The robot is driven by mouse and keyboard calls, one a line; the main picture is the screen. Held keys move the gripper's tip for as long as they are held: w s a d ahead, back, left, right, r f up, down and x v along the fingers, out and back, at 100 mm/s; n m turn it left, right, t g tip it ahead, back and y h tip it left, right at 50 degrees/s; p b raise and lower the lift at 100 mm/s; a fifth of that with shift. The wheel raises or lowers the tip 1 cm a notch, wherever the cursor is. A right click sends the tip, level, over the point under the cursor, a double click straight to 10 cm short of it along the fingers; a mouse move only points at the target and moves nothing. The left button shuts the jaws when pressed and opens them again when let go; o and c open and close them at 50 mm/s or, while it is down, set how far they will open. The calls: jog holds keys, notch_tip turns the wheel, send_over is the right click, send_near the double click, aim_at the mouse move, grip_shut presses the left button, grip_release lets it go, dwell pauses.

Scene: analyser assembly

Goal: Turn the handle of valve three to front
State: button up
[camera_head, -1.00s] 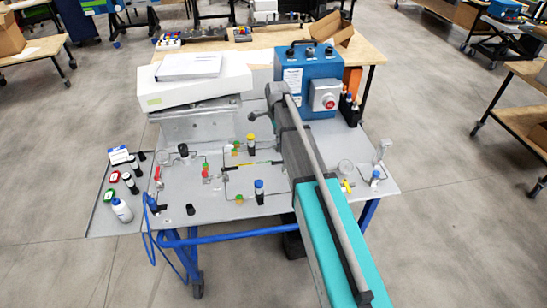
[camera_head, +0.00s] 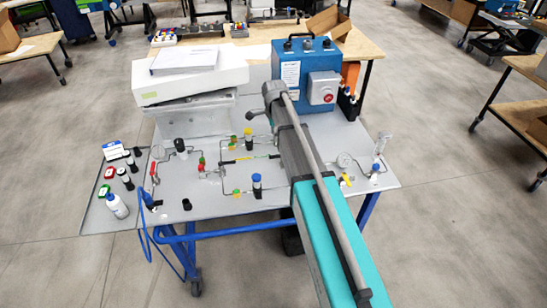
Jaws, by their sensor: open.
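The grey panel (camera_head: 225,205) carries several small valves and fittings joined by thin tubes. A yellow handle (camera_head: 346,180) is at the right. No readable number shows which is valve three. My arm reaches over the panel from the lower right and hides part of its middle. I cannot make out my gripper's fingers.
A blue box (camera_head: 307,75) with a red button stands at the back right. A white instrument (camera_head: 190,80) stands at the back left. Bottles, including a white one (camera_head: 117,206), stand on the left side shelf. A blue hose (camera_head: 145,235) hangs at the front left.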

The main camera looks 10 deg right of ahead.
aim_at(274, 156)
jog(key=shift+f+b, duration=5.15)
jog(key=shift+f, duration=0.3)
grip_shut()
